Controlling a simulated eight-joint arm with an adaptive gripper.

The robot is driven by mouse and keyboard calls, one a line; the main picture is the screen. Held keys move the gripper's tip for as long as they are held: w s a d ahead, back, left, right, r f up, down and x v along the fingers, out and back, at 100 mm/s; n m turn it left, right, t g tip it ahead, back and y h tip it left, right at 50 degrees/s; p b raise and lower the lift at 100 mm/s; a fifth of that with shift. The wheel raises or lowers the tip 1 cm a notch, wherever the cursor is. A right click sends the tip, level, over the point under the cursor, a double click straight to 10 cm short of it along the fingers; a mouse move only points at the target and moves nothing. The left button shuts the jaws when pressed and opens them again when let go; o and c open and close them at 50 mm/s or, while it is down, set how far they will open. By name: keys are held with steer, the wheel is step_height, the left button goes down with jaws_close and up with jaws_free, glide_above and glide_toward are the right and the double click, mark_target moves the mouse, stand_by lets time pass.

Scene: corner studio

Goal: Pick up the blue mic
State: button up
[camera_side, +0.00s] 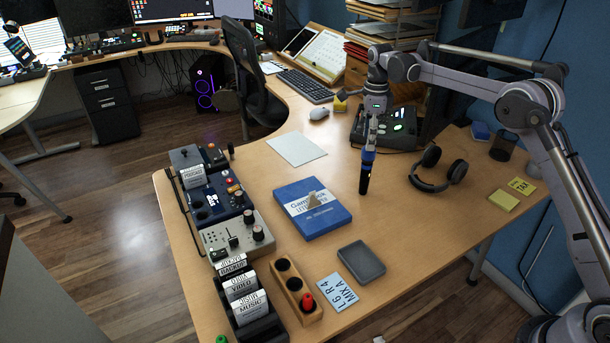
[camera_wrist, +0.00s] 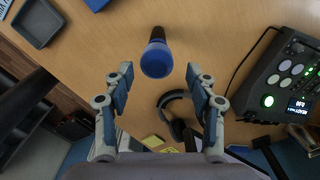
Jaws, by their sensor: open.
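The blue mic (camera_side: 367,163) stands upright on the desk in the side view, with a blue upper part and a black lower part. In the wrist view its round blue end (camera_wrist: 157,60) faces the camera, just ahead of the space between the fingertips. My gripper (camera_side: 371,133) points down directly over the mic in the side view, its fingers close to the mic's top. In the wrist view my gripper (camera_wrist: 159,76) is open, one finger to each side, with clear gaps to the mic. Whether the fingertips overlap the mic's top in height is hard to tell.
Black headphones (camera_side: 438,168) lie right of the mic. A blue box (camera_side: 312,222) lies to the left, a grey tray (camera_side: 361,262) in front. A black control panel (camera_side: 388,128) is behind the gripper. Bare desk surrounds the mic's base.

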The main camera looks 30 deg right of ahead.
mark_target(367, 166)
step_height(367, 166, down, 5)
steer(key=shift+f, duration=0.1)
steer(key=shift+s+d+f, duration=0.1)
steer(key=shift+s+f, duration=0.1)
steer(key=shift+f, duration=1.15)
steer(key=shift+s+f, duration=0.15)
steer(key=shift+f, duration=1.15)
jaws_close()
